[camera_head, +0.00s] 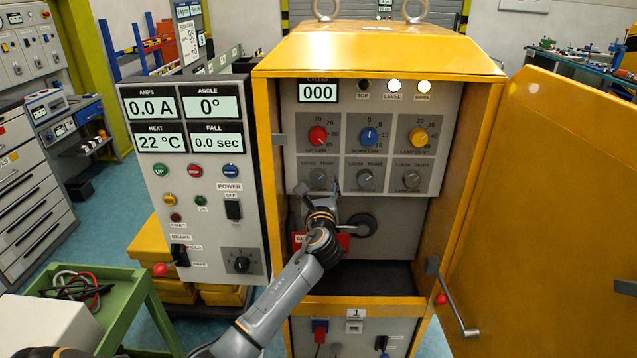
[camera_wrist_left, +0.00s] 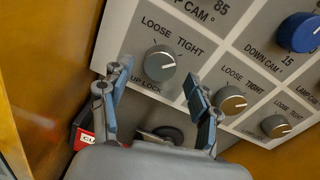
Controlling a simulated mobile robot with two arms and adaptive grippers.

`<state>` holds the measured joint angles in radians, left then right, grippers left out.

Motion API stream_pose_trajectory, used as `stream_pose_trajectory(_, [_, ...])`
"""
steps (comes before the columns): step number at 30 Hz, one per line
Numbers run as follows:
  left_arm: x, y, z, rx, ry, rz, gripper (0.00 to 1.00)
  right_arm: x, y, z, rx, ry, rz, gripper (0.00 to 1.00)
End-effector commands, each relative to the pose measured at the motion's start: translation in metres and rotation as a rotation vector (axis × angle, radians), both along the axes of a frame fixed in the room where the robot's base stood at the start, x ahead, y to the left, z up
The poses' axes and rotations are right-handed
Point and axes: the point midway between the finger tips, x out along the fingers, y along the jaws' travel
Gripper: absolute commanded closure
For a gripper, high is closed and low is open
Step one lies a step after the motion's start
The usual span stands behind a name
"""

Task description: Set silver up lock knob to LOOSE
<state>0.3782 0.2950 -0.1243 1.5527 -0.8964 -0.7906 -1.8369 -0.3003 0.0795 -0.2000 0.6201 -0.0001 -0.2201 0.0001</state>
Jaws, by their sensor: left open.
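The silver up lock knob (camera_head: 318,178) is on the lower left of the panel inside the yellow cabinet, under the red up cam knob (camera_head: 318,135). In the left wrist view the up lock knob (camera_wrist_left: 160,63) has a pale pointer line aimed to the right, toward the TIGHT side of its LOOSE/TIGHT label. My left gripper (camera_head: 320,190) is just in front of and below this knob. In the wrist view the open fingers (camera_wrist_left: 150,92) stand on either side, below the knob, with nothing between them. Contact with the knob is not visible. My right gripper is not seen.
Two more silver lock knobs (camera_wrist_left: 230,100) (camera_wrist_left: 275,126) sit to the right, with the blue down cam knob (camera_wrist_left: 299,32) above. A red sign (camera_head: 345,241) and a dark round part (camera_head: 362,225) lie below the panel. The open yellow door (camera_head: 545,220) stands at the right.

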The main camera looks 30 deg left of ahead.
Motion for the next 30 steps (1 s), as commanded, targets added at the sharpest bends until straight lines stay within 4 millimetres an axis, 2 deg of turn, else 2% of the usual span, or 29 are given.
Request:
stream_pose_trajectory(6, [0.0107, 0.0076, 0.0001, 0.000, 0.000, 0.000, 0.39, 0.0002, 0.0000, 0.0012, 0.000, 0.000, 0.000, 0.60])
stream_pose_trajectory(14, [0.0111, 0.0079, -0.0001, 0.000, 0.000, 0.000, 0.39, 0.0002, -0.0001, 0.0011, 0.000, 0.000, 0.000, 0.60])
stream_pose_trajectory(22, [0.0108, 0.0079, -0.0002, 0.000, 0.000, 0.000, 0.93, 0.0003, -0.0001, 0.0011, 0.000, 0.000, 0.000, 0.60])
stream_pose_trajectory(30, [0.0109, 0.0078, -0.0002, -0.017, -0.010, 0.000, 0.93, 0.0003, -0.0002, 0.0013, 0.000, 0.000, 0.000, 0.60])
